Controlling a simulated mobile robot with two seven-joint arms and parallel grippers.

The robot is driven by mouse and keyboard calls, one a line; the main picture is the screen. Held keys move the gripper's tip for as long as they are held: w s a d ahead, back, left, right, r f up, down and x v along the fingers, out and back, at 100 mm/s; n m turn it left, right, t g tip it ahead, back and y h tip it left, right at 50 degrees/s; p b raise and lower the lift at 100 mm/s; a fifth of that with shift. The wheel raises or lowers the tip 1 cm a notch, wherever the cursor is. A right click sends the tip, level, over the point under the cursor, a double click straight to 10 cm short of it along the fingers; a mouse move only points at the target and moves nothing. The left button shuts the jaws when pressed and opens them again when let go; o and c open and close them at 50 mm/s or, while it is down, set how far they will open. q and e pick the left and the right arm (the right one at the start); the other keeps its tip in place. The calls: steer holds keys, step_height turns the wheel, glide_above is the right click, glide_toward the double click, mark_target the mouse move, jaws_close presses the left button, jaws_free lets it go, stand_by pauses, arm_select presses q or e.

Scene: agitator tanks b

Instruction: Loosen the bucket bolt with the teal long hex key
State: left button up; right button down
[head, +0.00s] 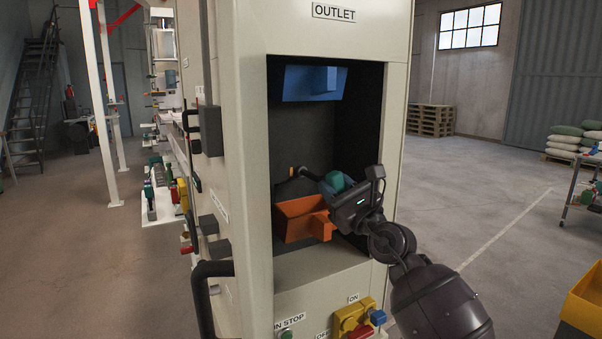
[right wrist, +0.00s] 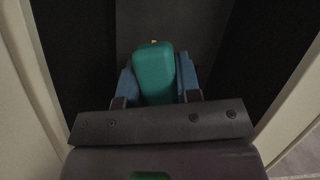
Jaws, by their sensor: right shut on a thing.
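My right gripper (head: 331,184) reaches into the opening under the OUTLET sign and is shut on the teal long hex key (head: 340,181). In the right wrist view the teal handle (right wrist: 153,75) sits between the two blue-grey fingers. A dark rod runs left from the gripper toward a small orange piece (head: 292,172) near the back of the opening; I cannot tell whether they touch. An orange bucket (head: 294,226) is below the gripper, and a blue bucket (head: 314,82) is above in the opening. The bucket bolt is not clearly seen. My left gripper is not in view.
The cream cabinet (head: 240,120) frames the opening closely on both sides. A black bent handle (head: 203,292) sticks out at its lower left. A yellow switch box (head: 351,318) is below the opening. A trolley (head: 581,190) stands far right, with open floor between.

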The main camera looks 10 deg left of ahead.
arm_select(q)
steer(key=shift+s+f+b, duration=0.25)
steer(key=shift+f+b, duration=0.1)
steer(key=shift+f, duration=0.2)
steer(key=shift+s+f+b, duration=0.25)
steer(key=shift+f+b, duration=0.1)
steer(key=shift+f, duration=0.2)
arm_select(e)
steer(key=shift+n+g+y, duration=0.6)
steer(key=shift+n+g, duration=0.2)
steer(key=shift+n, duration=1)
